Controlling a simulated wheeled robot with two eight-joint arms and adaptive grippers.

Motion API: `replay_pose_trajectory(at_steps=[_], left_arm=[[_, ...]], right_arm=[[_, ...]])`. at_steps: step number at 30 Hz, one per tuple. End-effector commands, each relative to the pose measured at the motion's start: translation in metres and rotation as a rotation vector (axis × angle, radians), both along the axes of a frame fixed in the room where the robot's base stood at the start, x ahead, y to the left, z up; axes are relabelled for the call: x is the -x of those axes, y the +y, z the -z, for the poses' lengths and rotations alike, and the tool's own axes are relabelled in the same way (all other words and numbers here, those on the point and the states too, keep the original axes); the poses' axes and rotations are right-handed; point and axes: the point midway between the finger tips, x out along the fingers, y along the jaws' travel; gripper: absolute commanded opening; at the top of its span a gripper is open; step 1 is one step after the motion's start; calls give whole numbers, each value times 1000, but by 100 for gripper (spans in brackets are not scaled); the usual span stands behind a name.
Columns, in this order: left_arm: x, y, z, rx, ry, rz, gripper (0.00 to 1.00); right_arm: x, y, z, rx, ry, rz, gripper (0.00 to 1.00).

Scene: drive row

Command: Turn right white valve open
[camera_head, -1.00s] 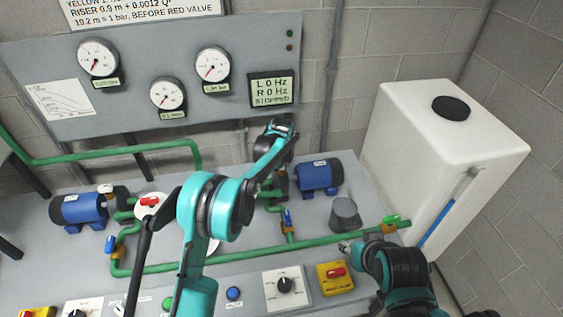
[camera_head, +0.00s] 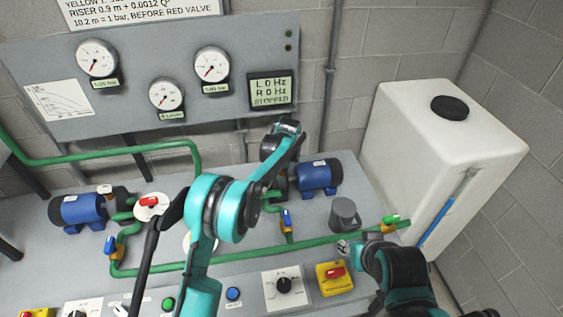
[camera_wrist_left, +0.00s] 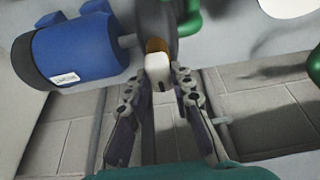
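The right white valve shows in the left wrist view as a white handle (camera_wrist_left: 158,72) on an orange-brown stem, beside a blue pump motor. My left gripper (camera_wrist_left: 161,76) has its two fingers spread on either side of this handle, the tips close to it. I cannot tell whether they touch it. In the head view my left arm hides this valve and the left gripper. My right gripper (camera_head: 345,247) is low at the right, near the green pipe; its fingers are too small to read.
The right blue motor (camera_head: 318,177) stands beside my left arm. A green pipe (camera_head: 205,260) with blue-handled valves crosses the bench. A grey cup-like thing (camera_head: 344,214) stands near my right gripper. A white tank (camera_head: 440,140) is at the right. The display (camera_head: 270,89) reads STOPPED.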

Motion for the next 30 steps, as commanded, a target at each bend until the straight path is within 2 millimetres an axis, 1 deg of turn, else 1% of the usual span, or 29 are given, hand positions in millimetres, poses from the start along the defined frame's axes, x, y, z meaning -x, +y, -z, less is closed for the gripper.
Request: replay_pose_trajectory(at_steps=[1, 2, 3, 11, 14, 17, 24, 27, 30], left_arm=[[0, 0, 0, 1, 1, -1, 33], [0, 0, 0, 1, 1, -1, 41], [0, 0, 0, 1, 1, -1, 43], [0, 0, 0, 0, 1, 0, 43], [2, 0, -5, 0, 0, 0, 43], [7, -2, -18, 0, 0, 1, 43], [27, -6, -66, -1, 1, 2, 43], [35, -8, -84, 0, 1, 1, 43], [40, -9, -98, 0, 1, 0, 43]], right_arm=[[0, 0, 0, 0, 0, 0, 40], [0, 0, 0, 0, 0, 0, 40], [0, 0, 0, 0, 0, 0, 40], [0, 0, 0, 0, 0, 0, 40], [0, 0, 0, 0, 0, 0, 40], [0, 0, 0, 0, 0, 0, 40], [0, 0, 0, 0, 0, 0, 40], [0, 0, 0, 0, 0, 0, 40], [0, 0, 0, 0, 0, 0, 40]])
